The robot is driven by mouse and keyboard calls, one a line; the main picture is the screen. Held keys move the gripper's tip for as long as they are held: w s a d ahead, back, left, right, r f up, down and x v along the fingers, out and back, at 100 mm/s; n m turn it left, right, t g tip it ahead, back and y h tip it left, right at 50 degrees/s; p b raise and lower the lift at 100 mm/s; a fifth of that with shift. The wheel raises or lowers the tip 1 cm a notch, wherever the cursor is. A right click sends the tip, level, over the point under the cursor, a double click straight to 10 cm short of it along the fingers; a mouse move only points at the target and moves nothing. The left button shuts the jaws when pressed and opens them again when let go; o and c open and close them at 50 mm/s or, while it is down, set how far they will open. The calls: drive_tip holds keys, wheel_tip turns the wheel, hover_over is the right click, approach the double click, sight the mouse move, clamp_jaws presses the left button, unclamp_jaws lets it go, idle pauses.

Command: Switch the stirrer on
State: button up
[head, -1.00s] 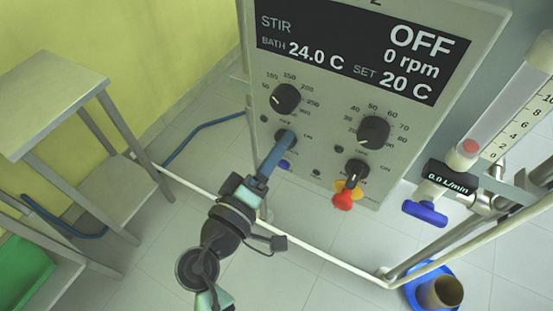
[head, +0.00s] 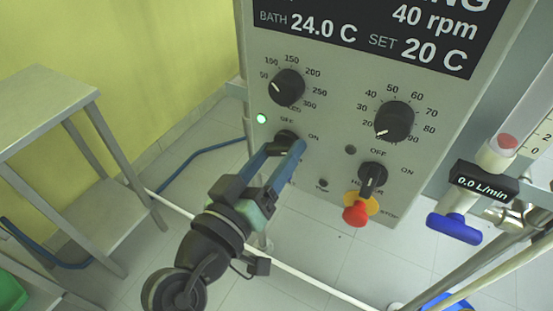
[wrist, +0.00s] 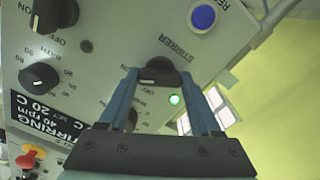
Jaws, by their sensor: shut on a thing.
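The stirrer switch (wrist: 160,73) is a black rotary knob on the grey control panel (head: 335,75), labelled OFF and ON. In the wrist view it sits between the two blue fingers of my gripper (wrist: 157,78), which is shut on it. In the head view my gripper (head: 285,145) reaches the knob from below and partly hides it. A lamp (head: 261,119) beside the switch glows green. The display (head: 380,25), partly cut off at the top, reads 40 rpm, bath 24.0 C, set 20 C.
To the right of the switch are the heater switch (head: 372,176) and a red stop button (head: 356,214). Two dials, left (head: 287,87) and right (head: 395,121), sit above. A blue valve handle (head: 453,229) is at the right. A metal stand (head: 75,170) is at the left.

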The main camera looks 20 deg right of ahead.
idle(0.4)
drive_tip(key=o, duration=1.4)
drive_tip(key=v, duration=1.3)
